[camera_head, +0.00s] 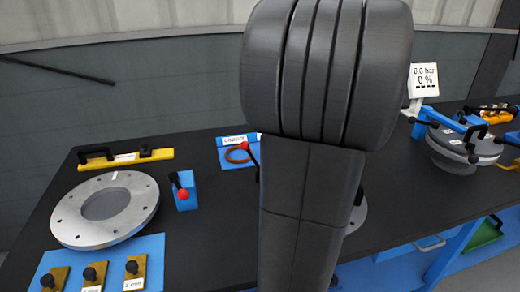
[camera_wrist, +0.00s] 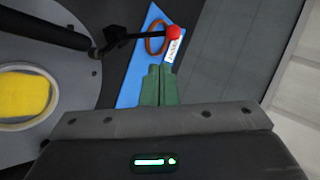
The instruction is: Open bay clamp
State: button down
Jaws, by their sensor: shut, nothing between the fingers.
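In the wrist view, a clamp's black lever (camera_wrist: 118,40) with a red ball knob (camera_wrist: 174,32) reaches out from beside a grey round flange (camera_wrist: 40,60). The flange has a pale-rimmed opening with yellow inside. My gripper (camera_wrist: 158,72) has green fingers shut together with nothing between them. In the picture the fingertips lie just below the red knob; whether they touch it I cannot tell. In the head view, the red knob (camera_head: 245,146) shows left of my arm, which hides my gripper and most of the flange (camera_head: 358,215).
A blue plate (camera_head: 226,160) with a brown ring (camera_head: 238,156) lies behind the knob. A second red-knobbed lever stands on a blue block (camera_head: 186,202). A loose flanged ring (camera_head: 75,225) lies left. A clamped grey shell (camera_head: 450,150) and a gauge (camera_head: 423,80) stand right.

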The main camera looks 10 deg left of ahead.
aim_at(248, 150)
jog(key=x, duration=1.4)
jog(key=shift+w, duration=0.1)
jog(key=shift+a+r, duration=0.1)
jog(key=shift+r, duration=0.1)
jog(key=shift+a+r+h+p, duration=0.1)
jog(key=shift+a+h+p, duration=0.15)
jog(key=shift+p, duration=0.9)
jog(key=p, duration=0.1)
jog(key=h+p, duration=0.1)
jog(key=p, duration=0.1)
jog(key=shift+w+a+g, duration=0.2)
jog(key=shift+a+g, duration=0.15)
jog(key=shift+g, duration=0.05)
jog(key=a+f+h+p, duration=0.1)
jog(key=p, duration=0.1)
jog(key=w+a+f+h+p, duration=0.1)
jog(key=p, duration=0.1)
jog(key=shift+g, duration=0.4)
jog(key=shift+w+a+f+n+b, duration=0.15)
jog(key=shift+a+f+b, duration=0.3)
jog(key=shift+f+b, duration=0.15)
jog(key=shift+w+a+f+n+b, duration=0.15)
jog(key=shift+a+f+b, duration=0.3)
jog(key=shift+f, duration=0.15)
jog(key=shift+s+f, duration=0.1)
jog(key=shift+f, duration=0.1)
